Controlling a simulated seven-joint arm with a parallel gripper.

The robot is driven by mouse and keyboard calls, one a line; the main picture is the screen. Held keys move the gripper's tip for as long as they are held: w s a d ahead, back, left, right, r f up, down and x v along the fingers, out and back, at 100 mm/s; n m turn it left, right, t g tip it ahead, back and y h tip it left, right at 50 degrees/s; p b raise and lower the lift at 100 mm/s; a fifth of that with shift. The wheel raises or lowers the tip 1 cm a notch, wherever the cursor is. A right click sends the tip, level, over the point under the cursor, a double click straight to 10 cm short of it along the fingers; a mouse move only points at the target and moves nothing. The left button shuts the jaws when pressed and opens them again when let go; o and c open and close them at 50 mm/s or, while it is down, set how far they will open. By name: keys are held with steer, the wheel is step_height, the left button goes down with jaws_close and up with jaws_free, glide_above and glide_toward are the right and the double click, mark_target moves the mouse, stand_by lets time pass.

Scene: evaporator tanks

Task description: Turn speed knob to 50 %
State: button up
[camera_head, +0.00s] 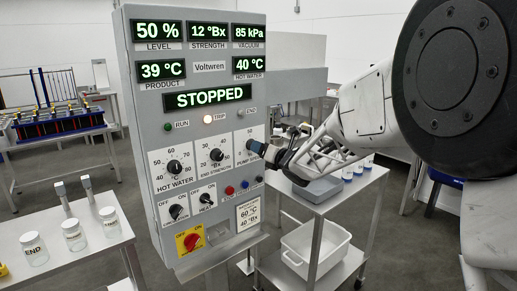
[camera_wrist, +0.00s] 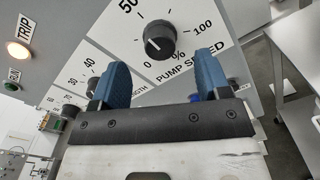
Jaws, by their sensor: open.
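The black pump speed knob (camera_wrist: 160,41) is on the white dial in the wrist view, marked 0, 50 and 100 %. In the head view my gripper (camera_head: 272,155) is at the right edge of the control panel (camera_head: 143,120), by the PUMP SPEED label. The knob is hard to make out there.
The display (camera_head: 208,97) reads STOPPED, and the TRIP lamp (camera_head: 208,119) is lit. The end strength knob (camera_head: 216,155) and hot water knob (camera_head: 174,167) sit left of the pump dial. Small switches and buttons lie below. A cart (camera_head: 318,210) stands at right.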

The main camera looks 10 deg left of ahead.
steer(key=shift+v, duration=1.5)
steer(key=s+d+r+m+h, duration=0.3)
steer(key=s+d+m+h, duration=0.9)
steer(key=s+d+m, duration=0.75)
steer(key=s+d+f+m+g, duration=0.1)
steer(key=s+f+m+g, duration=0.1)
steer(key=s+m, duration=0.4)
steer(key=s+d+f+m+g, duration=0.1)
steer(key=s+f+m+g, duration=0.2)
steer(key=s+m, duration=0.4)
steer(key=s+d+f+m+g, duration=0.2)
steer(key=s+m+g, duration=0.3)
steer(key=s, duration=1.4)
steer(key=shift+f+m+h, duration=0.4)
steer(key=shift+f+m, duration=0.25)
steer(key=shift+m, duration=0.2)
steer(key=shift+d, duration=0.1)
steer(key=shift+c, duration=0.3)
